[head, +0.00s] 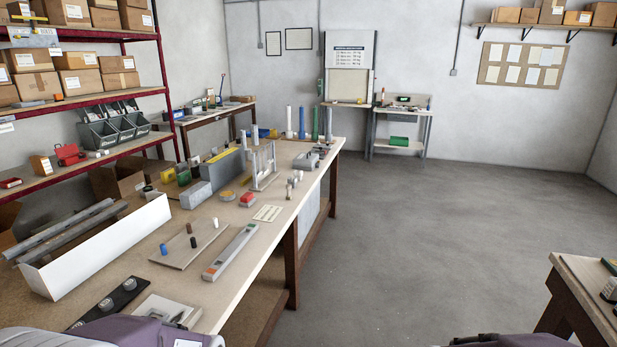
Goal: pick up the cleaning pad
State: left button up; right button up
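I cannot tell for certain which thing is the cleaning pad. A small red and grey block (247,200) lies on the long workbench (215,293), near its middle, and might be it. It lies flat between a round tan disc and a printed card. Purple and grey parts of my own arms show at the bottom edge, left and right. Neither gripper is in view.
A long white trough (105,250) with grey profiles lies on the bench's left side. A thin board with small pegs (188,245) and a long grey bar (230,252) lie nearer. Shelves (85,105) stand left. The floor (430,240) to the right is clear.

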aim_at(248, 199)
jog(key=i, duration=3.05)
